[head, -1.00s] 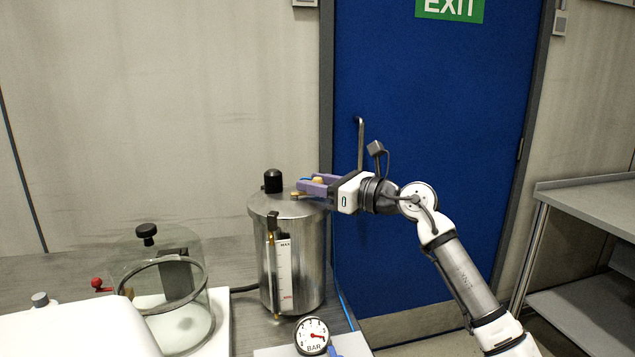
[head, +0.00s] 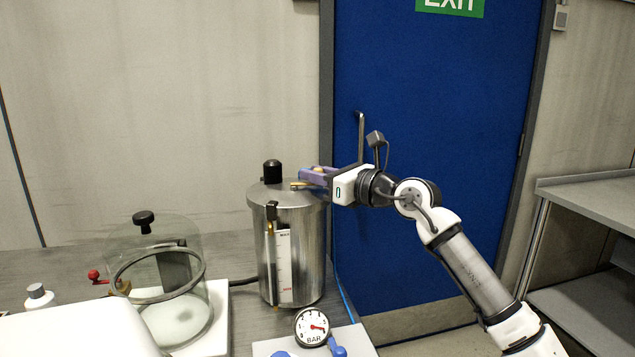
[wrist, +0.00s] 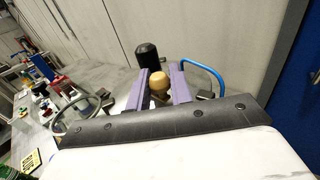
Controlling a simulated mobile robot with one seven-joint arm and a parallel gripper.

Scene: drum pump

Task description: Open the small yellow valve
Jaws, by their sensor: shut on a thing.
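The small yellow valve shows in the wrist view as a tan-yellow knob (wrist: 158,82) between my two purple fingers. In the head view a small brass part of the valve (head: 299,185) shows at the lid of the steel drum (head: 292,255); the rest is mostly hidden by my fingers. My gripper (head: 312,178) reaches in from the right over the drum's right rim. It also shows in the wrist view (wrist: 161,75), shut on the valve with a finger on each side. How far the valve is turned cannot be told.
A black cap (head: 272,171) stands on the drum lid beside my fingers. A pressure gauge (head: 312,327) is in front of the drum. A glass chamber (head: 165,270) stands at left. A blue hose (head: 345,300) runs down right of the drum.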

